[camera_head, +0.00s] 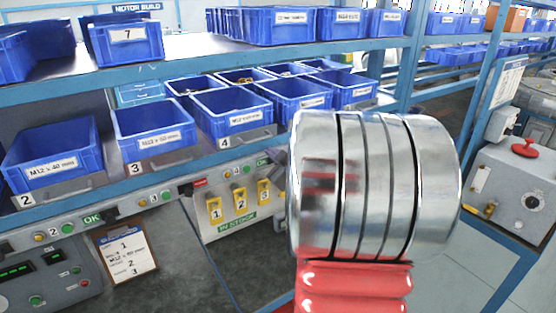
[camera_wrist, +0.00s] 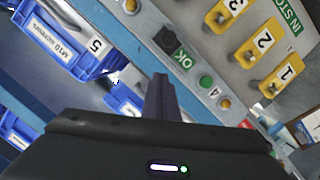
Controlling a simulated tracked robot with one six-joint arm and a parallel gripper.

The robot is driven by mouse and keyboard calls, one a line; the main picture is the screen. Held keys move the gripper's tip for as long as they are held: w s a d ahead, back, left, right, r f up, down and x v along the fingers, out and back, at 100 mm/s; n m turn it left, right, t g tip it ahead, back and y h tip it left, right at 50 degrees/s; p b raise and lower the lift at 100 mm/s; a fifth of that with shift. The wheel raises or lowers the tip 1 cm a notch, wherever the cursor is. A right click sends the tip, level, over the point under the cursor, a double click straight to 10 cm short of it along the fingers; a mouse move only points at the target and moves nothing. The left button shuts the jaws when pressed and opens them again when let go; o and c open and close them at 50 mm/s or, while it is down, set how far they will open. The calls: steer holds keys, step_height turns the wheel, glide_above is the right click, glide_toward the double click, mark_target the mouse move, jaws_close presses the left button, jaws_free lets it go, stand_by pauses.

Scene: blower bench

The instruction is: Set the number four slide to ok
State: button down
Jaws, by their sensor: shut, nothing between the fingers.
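The number four slide is a black knob (camera_wrist: 165,39) on the grey strip in the wrist view. A green OK label (camera_wrist: 182,60) shows uncovered beside it, and no red label shows there. In the head view, the green OK label (camera_head: 262,161) shows right of the small 4, and the silver arm part hides what lies further right. My gripper (camera_wrist: 162,78) is shut and empty. Its tips are just below the knob in the wrist picture, with a visible gap between them. My gripper is hidden in the head view.
The number three slide shows a red label (camera_head: 199,182); the number two slide shows OK (camera_head: 92,218). Blue bins (camera_head: 231,112) stand on the shelf above. The IN STOCK panel (camera_head: 238,208) has several yellow switches. A clipboard (camera_head: 127,250) hangs below.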

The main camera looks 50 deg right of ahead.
steer(key=v, duration=1)
steer(key=shift+d, duration=0.1)
steer(key=shift+r, duration=0.1)
steer(key=w+a+m+g, duration=0.2)
steer(key=a+m+g, duration=0.2)
steer(key=a, duration=1)
steer(key=s+a+f+g+y, duration=0.1)
steer(key=s+a+f+y, duration=0.1)
steer(key=s+a, duration=0.2)
steer(key=s+a+f+g+y, duration=0.2)
steer(key=s+a, duration=0.3)
steer(key=a, duration=0.6)
steer(key=s+a+f+n+g+y, duration=0.1)
steer(key=s+a, duration=0.3)
steer(key=a, duration=0.4)
steer(key=shift+s+f+g+y, duration=0.15)
steer(key=shift+f+g+y, duration=0.3)
steer(key=shift+g+y, duration=0.05)
steer(key=shift+a, duration=0.15)
